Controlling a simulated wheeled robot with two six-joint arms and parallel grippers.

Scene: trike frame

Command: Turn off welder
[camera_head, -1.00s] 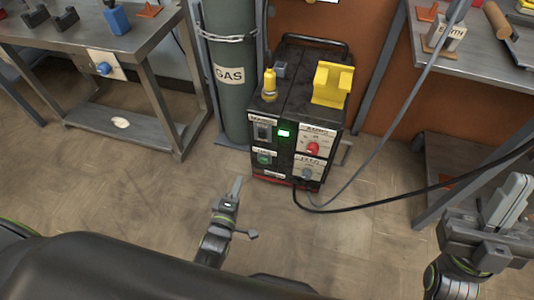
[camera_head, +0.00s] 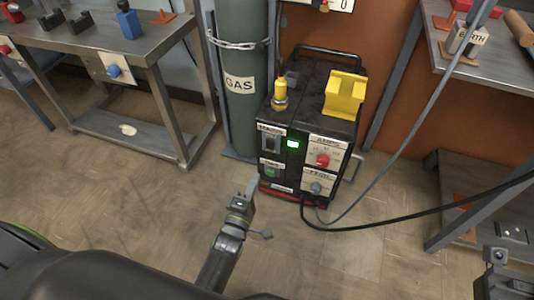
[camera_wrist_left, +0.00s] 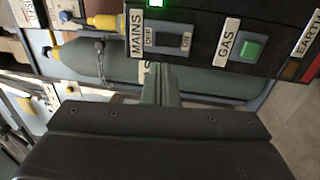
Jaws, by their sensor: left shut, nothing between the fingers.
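The black welder (camera_head: 312,125) stands on the floor in front of the orange wall. Its green light (camera_head: 292,144) is lit. The mains switch (camera_head: 271,143) is at the upper left of its front panel and also shows in the left wrist view (camera_wrist_left: 167,40). A green gas button (camera_wrist_left: 250,49) sits beside it there. My left gripper (camera_head: 252,186) is shut and empty, just in front of the panel's lower left; in the left wrist view its fingers (camera_wrist_left: 161,85) point toward the mains switch, apparently apart from it. My right gripper (camera_head: 500,260) is partly cut off at the lower right.
A green gas cylinder (camera_head: 241,90) with a chain stands left of the welder. A metal workbench (camera_head: 165,50) is at the left, another bench (camera_head: 440,50) at the right. Cables (camera_head: 420,213) run from the welder to the right. The floor in front is clear.

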